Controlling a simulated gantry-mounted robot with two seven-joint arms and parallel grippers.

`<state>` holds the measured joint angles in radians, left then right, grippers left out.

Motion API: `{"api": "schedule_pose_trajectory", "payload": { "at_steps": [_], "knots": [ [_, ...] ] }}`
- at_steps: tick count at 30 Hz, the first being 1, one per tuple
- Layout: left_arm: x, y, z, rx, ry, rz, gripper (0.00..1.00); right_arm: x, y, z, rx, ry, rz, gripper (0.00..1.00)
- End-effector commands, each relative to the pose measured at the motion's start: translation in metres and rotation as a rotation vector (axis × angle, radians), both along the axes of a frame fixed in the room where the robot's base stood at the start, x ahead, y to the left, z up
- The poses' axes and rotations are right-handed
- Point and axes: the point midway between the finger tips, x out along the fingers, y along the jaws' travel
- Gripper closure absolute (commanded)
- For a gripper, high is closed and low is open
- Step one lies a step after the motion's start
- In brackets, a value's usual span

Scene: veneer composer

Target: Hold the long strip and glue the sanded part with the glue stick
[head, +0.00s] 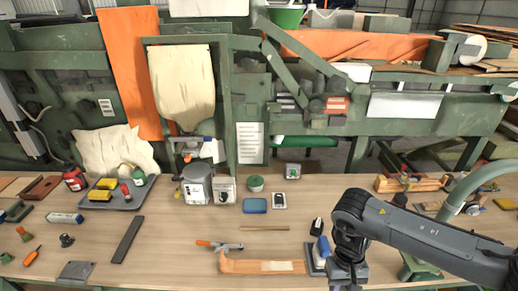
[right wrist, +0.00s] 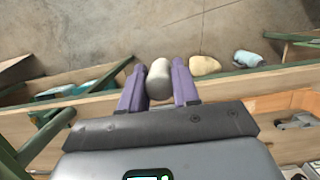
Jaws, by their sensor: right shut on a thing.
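The long strip (head: 238,267) is orange-brown wood and lies near the front edge of the table in the head view. A paler patch (head: 278,267) on its right half looks like the sanded part. My right gripper (right wrist: 158,85) is shut on a whitish, rounded cylinder (right wrist: 158,75) in the right wrist view. It may be the glue stick, but no label shows. In the head view the right wrist is just right of the strip, and its fingers are hard to make out. My left gripper is not in view.
An orange-handled clamp (head: 219,245) lies just behind the strip. A blue-and-white item (head: 323,246) stands close beside my right wrist. A dark flat bar (head: 127,240) lies to the left, and a tray (head: 118,200) holds bottles and yellow blocks. The table between bar and clamp is clear.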

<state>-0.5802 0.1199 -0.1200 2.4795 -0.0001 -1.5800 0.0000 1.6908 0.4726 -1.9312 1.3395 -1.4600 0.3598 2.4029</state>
Motion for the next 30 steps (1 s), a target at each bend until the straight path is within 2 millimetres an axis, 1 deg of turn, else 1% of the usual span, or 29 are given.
{"api": "schedule_pose_trajectory", "payload": {
  "at_steps": [1, 3, 6, 10, 15, 25, 26, 27, 28, 30],
  "knots": [
    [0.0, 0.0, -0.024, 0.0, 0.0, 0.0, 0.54, -0.001, 0.001, -0.026, 0.001, 0.001, 0.001, 1.0],
    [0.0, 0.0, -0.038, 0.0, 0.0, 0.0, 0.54, -0.002, 0.001, -0.041, 0.001, 0.0, 0.002, 1.0],
    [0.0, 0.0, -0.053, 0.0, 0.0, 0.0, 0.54, -0.003, 0.002, -0.058, 0.001, -0.001, 0.003, 1.0],
    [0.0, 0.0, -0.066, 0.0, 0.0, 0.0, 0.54, -0.004, 0.002, -0.072, 0.0, -0.001, 0.003, 1.0],
    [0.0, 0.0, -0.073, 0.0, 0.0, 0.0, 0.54, -0.005, 0.002, -0.081, 0.0, -0.001, 0.003, 1.0],
    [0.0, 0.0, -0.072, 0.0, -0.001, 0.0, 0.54, -0.006, 0.002, -0.081, 0.0, -0.001, 0.003, 1.0],
    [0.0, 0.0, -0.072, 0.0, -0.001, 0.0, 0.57, -0.005, 0.002, -0.081, 0.0, -0.001, 0.003, 1.0],
    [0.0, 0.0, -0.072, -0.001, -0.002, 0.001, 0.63, -0.005, 0.002, -0.081, 0.0, -0.001, 0.003, 1.0],
    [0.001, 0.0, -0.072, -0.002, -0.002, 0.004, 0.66, -0.005, 0.002, -0.081, 0.0, -0.001, 0.003, 1.0],
    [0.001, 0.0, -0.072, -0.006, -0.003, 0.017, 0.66, -0.005, 0.002, -0.081, 0.0, -0.001, 0.003, 1.0]
  ]
}}
